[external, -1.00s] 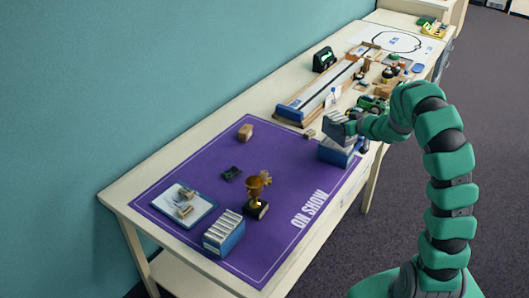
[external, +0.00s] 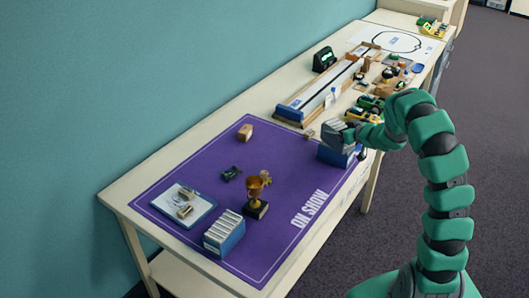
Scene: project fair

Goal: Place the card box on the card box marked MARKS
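One card box (external: 335,132), with a row of pale grey cards, sits over a blue card box (external: 334,156) at the right edge of the purple mat. The two look stacked, but I cannot tell whether they touch all round. My gripper (external: 350,134) is at the right side of the upper box; its fingers are too small and hidden to show whether they grip. Another blue card box (external: 226,234) with white cards stands at the mat's front edge. No MARKS lettering is readable on any box.
The purple mat (external: 285,165) also bears a gold trophy (external: 256,192), a clipboard (external: 184,205), a small dark item (external: 231,173) and a brown block (external: 245,132). A long wooden track (external: 330,92) and toy vehicles (external: 370,104) lie behind the stacked boxes. The mat's middle has free room.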

